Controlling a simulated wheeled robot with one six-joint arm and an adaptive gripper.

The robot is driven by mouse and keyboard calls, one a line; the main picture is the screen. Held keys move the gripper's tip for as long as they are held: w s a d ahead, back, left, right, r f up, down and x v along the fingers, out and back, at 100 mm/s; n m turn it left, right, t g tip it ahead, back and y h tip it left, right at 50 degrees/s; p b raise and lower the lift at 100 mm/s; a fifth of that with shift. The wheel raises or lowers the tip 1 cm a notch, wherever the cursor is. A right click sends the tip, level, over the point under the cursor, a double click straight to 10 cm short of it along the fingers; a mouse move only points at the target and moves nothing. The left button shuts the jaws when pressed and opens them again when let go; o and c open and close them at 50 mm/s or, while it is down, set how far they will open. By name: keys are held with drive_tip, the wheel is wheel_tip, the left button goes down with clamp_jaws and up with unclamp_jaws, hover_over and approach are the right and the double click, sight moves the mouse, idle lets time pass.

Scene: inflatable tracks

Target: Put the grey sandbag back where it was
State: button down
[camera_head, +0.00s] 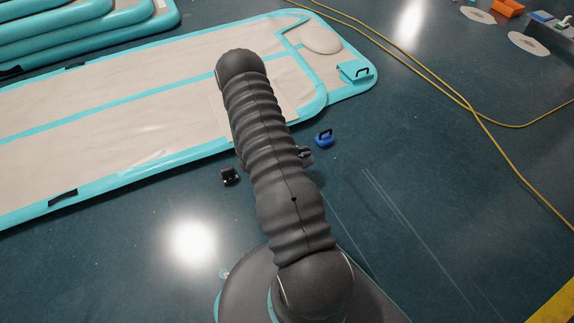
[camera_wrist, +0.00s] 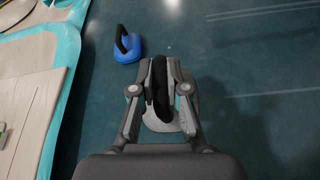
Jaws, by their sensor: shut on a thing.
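The grey sandbag (camera_wrist: 156,123) with a black handle shows in the wrist view between my gripper's fingers. My gripper (camera_wrist: 161,78) is shut on the black handle, and the fingers hide part of the bag. A dark floor lies below; I cannot tell whether the bag touches it. In the head view my arm covers most of the gripper, and I cannot make out the grey bag. A blue sandbag (camera_head: 324,140) with a black handle sits on the floor right of the arm; in the wrist view it is ahead and left (camera_wrist: 128,48).
A beige inflatable track (camera_head: 130,85) with teal edges lies beyond the arm. Stacked inflatables (camera_head: 80,30) stand at upper left. Yellow cables (camera_head: 440,85) cross the floor at right.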

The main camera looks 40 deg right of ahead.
drive_tip(key=shift+w+a+f+b, duration=0.25)
drive_tip(key=shift+w+a+f, duration=0.45)
drive_tip(key=shift+f, duration=0.5)
drive_tip(key=shift+w+a+f+b, duration=0.25)
drive_tip(key=shift+w+a+f, duration=0.4)
drive_tip(key=shift+f, duration=0.6)
drive_tip(key=shift+w+a+f+b, duration=0.25)
drive_tip(key=shift+w+a+f, duration=0.45)
drive_tip(key=shift+f, duration=0.5)
drive_tip(key=c, duration=1.2)
unclamp_jaws()
drive_tip(key=shift+f, duration=0.15)
